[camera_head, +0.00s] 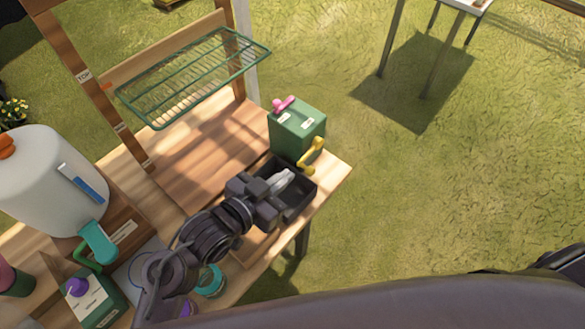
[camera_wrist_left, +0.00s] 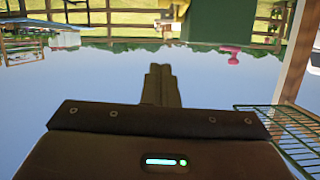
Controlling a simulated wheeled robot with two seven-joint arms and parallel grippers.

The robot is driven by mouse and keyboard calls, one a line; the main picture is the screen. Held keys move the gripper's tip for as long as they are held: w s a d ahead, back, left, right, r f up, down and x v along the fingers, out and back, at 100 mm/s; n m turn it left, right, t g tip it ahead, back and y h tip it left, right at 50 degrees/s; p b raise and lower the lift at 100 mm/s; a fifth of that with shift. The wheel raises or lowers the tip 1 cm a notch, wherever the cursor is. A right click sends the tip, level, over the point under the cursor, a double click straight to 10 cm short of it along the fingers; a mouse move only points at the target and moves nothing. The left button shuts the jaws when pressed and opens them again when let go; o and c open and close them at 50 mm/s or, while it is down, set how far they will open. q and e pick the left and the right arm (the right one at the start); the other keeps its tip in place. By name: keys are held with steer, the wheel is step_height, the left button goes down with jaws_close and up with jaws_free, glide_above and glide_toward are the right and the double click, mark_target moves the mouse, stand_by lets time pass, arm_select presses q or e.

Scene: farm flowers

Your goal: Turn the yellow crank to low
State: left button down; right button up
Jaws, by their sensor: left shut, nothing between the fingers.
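The yellow crank (camera_head: 312,154) is on the front right side of a green box (camera_head: 298,130) near the table's right corner. A pink crank (camera_head: 284,103) is on the box's far left side. My left gripper (camera_head: 284,180) is shut and empty, just left of and below the yellow crank, apart from it, over a black tray (camera_head: 298,203). The box's label text is too small to read. My right gripper is not in view.
A green wire rack (camera_head: 190,77) is fixed above the wooden table (camera_head: 205,160). A white tank (camera_head: 50,180) with a teal tap (camera_head: 97,242) stands at left. A green carton (camera_head: 92,298) and a teal-rimmed jar (camera_head: 209,281) are near the front.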

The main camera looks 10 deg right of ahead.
arm_select(q)
steer(key=w+d+f+p, duration=0.2)
steer(key=w+d+f, duration=0.3)
steer(key=d+f, duration=0.1)
steer(key=shift+f+p, duration=0.3)
steer(key=shift+p, duration=0.05)
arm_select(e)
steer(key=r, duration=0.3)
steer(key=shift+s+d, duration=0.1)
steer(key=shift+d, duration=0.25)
arm_select(q)
steer(key=shift+f, duration=0.35)
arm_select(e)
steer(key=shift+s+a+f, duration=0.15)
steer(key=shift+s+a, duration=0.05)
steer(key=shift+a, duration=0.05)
arm_select(q)
steer(key=shift+f, duration=0.1)
steer(key=shift+f+b, duration=0.55)
steer(key=shift+f, duration=0.55)
steer(key=shift+f+b, duration=0.4)
steer(key=shift+f, duration=0.6)
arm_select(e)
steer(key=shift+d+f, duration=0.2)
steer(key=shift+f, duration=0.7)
arm_select(q)
steer(key=shift+d, duration=0.1)
